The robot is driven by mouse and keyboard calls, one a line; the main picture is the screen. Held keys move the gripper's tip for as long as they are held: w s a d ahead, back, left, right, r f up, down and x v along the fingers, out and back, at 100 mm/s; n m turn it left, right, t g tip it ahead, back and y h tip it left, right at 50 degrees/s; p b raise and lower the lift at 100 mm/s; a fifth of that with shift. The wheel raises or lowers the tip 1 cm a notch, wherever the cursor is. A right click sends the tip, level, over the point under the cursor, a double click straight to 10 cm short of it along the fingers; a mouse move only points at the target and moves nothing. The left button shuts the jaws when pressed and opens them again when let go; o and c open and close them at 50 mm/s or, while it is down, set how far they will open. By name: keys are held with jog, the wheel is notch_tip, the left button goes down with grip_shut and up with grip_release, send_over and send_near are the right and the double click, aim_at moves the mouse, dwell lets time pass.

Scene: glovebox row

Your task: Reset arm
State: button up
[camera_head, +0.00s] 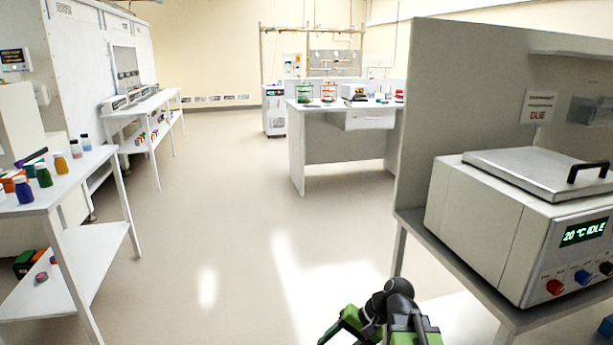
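Part of my own arm, black and green, rises from the bottom edge of the head view, right of centre. Dark rounded joints are at its top, and green-and-black links run down from them out of the picture. I see no fingertips, so my gripper does not show. The arm part stands in front of the floor, to the left of the bench with the heated unit. I cannot tell whether it touches anything.
A white heating unit (487,235) with a lid and a "20 °C IDLE" display stands on the bench at right, beside a grey partition (450,110). A shelf table (75,190) with several bottles is at left. A white table (335,145) stands farther back. The floor (215,220) between is clear.

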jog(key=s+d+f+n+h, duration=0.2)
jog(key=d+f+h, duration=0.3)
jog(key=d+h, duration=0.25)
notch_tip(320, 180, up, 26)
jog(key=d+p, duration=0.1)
jog(key=p, duration=2.4)
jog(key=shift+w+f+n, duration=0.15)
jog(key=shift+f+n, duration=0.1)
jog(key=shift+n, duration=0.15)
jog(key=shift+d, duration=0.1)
